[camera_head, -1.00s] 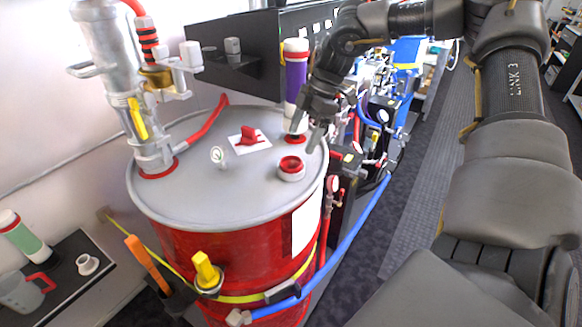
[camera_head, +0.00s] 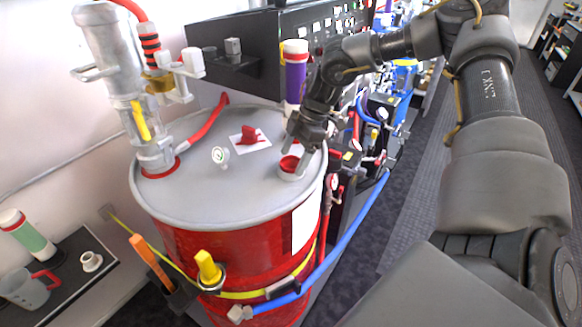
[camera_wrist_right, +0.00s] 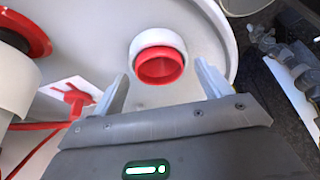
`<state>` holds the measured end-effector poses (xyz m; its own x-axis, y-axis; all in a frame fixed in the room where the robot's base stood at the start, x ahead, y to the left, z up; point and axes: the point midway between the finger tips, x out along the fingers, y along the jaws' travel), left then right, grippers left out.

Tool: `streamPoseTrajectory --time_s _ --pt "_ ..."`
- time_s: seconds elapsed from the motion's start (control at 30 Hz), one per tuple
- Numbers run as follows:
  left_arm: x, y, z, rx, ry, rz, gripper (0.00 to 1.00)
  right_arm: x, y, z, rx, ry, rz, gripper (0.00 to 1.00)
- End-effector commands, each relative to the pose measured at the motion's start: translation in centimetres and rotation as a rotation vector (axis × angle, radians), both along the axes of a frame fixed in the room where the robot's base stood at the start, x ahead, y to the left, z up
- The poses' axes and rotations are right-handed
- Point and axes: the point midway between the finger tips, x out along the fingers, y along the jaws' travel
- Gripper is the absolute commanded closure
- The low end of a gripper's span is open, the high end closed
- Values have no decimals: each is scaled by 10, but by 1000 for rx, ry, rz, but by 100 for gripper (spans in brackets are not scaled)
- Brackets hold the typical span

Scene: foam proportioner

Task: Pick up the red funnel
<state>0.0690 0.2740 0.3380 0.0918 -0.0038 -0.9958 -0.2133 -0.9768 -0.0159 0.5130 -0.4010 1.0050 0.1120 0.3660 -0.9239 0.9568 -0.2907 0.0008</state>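A round red funnel-like mouth (camera_head: 289,164) sits in a white collar on the grey drum top, near its right edge. In the right wrist view the red funnel (camera_wrist_right: 158,68) shows as a hollow red ring inside the white collar. My right gripper (camera_head: 296,160) is over it in the head view and partly covers it. In the right wrist view the two fingers of the right gripper (camera_wrist_right: 163,88) are spread apart, one on each side of the funnel in the picture, with nothing between them. I cannot tell contact. My left gripper is not in view.
The red drum (camera_head: 222,245) stands in the middle. A red handle on a white card (camera_head: 250,137), a small gauge (camera_head: 220,155) and a purple-and-white cylinder (camera_head: 295,75) stand near the funnel. A metal pump (camera_head: 120,75) rises at left. A blue hose (camera_head: 345,245) runs at right.

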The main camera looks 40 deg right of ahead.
Motion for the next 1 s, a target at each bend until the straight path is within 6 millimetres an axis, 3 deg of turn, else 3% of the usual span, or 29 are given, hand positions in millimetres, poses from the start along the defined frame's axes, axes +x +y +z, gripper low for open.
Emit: streamPoseTrajectory --time_s 0.03,0.33,0.67,0.9,1.0 --pt "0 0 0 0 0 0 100 0 0 0 0 0 0 30" --pt "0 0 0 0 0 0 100 0 0 0 0 0 0 69" --pt "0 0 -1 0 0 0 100 0 0 4 0 0 1 69" --pt "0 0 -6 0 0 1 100 1 0 30 -1 -5 1 69" --pt "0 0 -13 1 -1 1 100 -3 13 44 -1 -6 5 69"
